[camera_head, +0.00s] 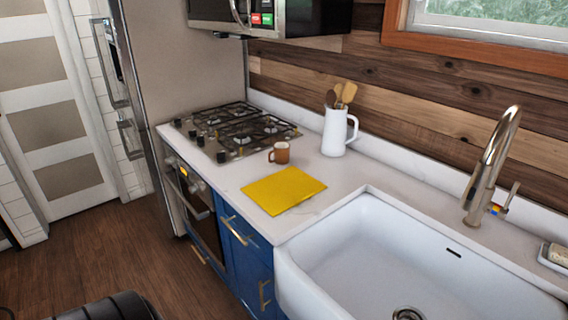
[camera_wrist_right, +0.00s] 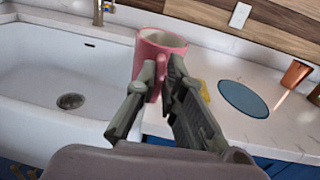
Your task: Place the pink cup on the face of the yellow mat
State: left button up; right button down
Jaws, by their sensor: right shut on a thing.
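The pink cup (camera_wrist_right: 165,44) is in the right wrist view, near the top middle. My right gripper (camera_wrist_right: 158,80) is shut on it, and the cup is in the air in front of the sink and counter. Its open rim faces up, slightly tilted. The pink cup does not show in the head view. The yellow mat (camera_head: 283,190) lies flat and empty on the white counter in the head view, between the stove and the sink. My left gripper is in neither view.
A brown mug (camera_head: 281,154) stands just behind the mat; a white pitcher with utensils (camera_head: 334,134) is further back. The sink (camera_head: 400,255) is right of the mat, the stove (camera_head: 237,130) left. The wrist view shows a blue round mat (camera_wrist_right: 243,98) and an orange-brown cup (camera_wrist_right: 296,73).

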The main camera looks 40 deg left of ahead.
aim_at(284, 189)
jog(key=j+u, duration=0.15)
jog(key=u, duration=1.65)
jog(key=i+j+u, duration=0.15)
jog(key=i, duration=0.2)
jog(key=i+j+u, duration=0.15)
jog(key=i, duration=0.2)
